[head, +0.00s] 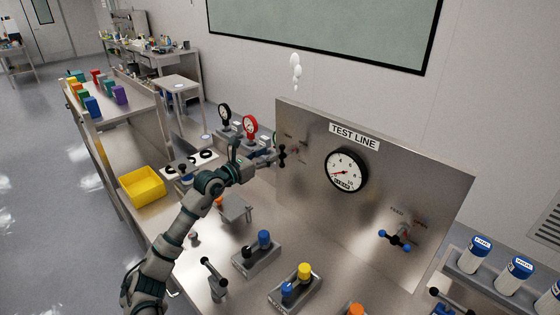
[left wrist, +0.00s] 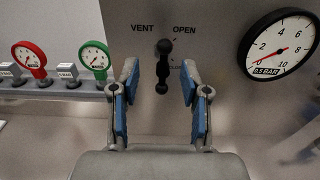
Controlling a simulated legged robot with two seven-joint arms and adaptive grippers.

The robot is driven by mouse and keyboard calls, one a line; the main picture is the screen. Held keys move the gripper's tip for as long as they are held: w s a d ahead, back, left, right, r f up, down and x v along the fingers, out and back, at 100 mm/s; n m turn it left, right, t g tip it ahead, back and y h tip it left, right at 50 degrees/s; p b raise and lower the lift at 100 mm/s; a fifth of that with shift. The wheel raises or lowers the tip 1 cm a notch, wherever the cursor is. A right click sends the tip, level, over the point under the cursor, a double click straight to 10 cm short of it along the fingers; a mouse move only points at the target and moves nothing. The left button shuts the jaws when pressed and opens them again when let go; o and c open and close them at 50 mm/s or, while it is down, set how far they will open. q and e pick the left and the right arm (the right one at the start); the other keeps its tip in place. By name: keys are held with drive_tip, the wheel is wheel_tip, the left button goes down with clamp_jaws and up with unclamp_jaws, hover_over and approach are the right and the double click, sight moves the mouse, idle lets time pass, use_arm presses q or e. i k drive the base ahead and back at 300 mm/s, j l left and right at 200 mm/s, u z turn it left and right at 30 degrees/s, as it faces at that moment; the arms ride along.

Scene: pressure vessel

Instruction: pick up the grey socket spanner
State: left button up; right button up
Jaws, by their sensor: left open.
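My left gripper (head: 268,157) is open, in front of the left part of the test panel (head: 302,130). In the left wrist view its two blue-padded fingers (left wrist: 158,95) stand apart with nothing held. Between and beyond them is a black valve handle (left wrist: 163,66), upright, under the words VENT and OPEN; it also shows in the head view (head: 282,155). I cannot surely pick out the grey socket spanner. A grey piece with a black slanted bar (head: 214,279) stands on the bench near its front, but I cannot tell what it is. My right gripper is not seen.
A yellow bin (head: 142,187) stands on the left of the bench. Holders with black and blue (head: 256,253) and yellow and blue (head: 295,288) pieces stand in front. A gauge (head: 346,170) and a blue-ended valve handle (head: 395,240) are on the panel. White labelled bottles (head: 513,274) stand at right.

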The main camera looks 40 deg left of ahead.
sight(219, 289)
drive_tip(key=k+j, duration=0.1)
drive_tip(key=k, duration=0.65)
drive_tip(key=k+j, duration=0.1)
drive_tip(key=k, duration=0.65)
